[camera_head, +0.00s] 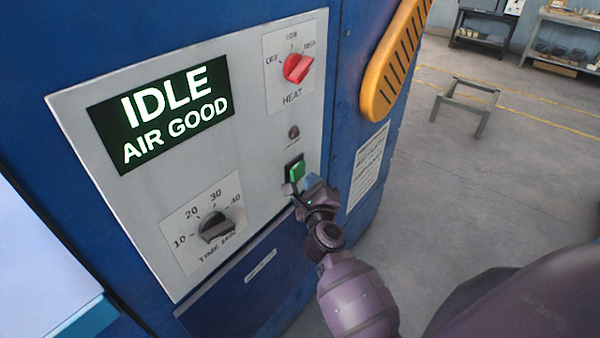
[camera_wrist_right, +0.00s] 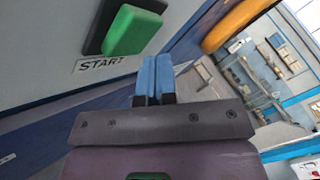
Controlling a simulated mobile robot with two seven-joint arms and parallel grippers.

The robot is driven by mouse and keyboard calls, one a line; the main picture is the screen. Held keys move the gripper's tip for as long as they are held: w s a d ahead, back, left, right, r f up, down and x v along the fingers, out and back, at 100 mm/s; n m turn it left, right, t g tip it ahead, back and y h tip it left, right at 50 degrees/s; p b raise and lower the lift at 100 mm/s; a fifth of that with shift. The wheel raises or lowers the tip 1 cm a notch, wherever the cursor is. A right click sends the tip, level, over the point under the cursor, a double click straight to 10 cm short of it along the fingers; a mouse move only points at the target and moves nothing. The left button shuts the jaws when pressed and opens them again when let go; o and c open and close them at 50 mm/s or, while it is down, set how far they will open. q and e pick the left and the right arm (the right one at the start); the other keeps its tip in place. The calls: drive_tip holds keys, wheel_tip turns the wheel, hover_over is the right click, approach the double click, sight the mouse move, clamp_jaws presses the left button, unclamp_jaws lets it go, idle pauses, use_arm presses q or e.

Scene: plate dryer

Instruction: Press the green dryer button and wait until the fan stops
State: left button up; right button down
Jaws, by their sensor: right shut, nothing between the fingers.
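The green button (camera_head: 297,172) sits on the grey control panel (camera_head: 262,190) of the blue dryer. It also shows large in the right wrist view (camera_wrist_right: 131,31), in a dark frame above a label reading START. My right gripper (camera_head: 296,188) is at the panel just below the button; its blue fingers (camera_wrist_right: 155,76) are shut and empty. In the wrist view the fingertips are beside and below the button, and whether they touch the panel cannot be told. The display (camera_head: 165,112) reads IDLE, AIR GOOD. No fan is visible. My left gripper is not in view.
A red HEAT knob (camera_head: 298,67) and a dark timer knob (camera_head: 216,227) are on the same panel. An orange slotted handle-like part (camera_head: 394,65) juts from the dryer's right edge. Open floor, a small metal frame (camera_head: 466,100) and shelves lie to the right.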

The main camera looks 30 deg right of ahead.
drive_tip(key=shift+w+a, duration=0.1)
drive_tip(key=shift+w, duration=0.1)
drive_tip(key=shift+w, duration=0.25)
idle(0.5)
drive_tip(key=shift+w+a, duration=0.2)
drive_tip(key=shift+w, duration=0.1)
idle(0.5)
drive_tip(key=shift+w, duration=0.1)
idle(0.4)
drive_tip(key=shift+s+d+p, duration=0.3)
drive_tip(key=shift+s+p, duration=0.1)
drive_tip(key=shift+s, duration=0.45)
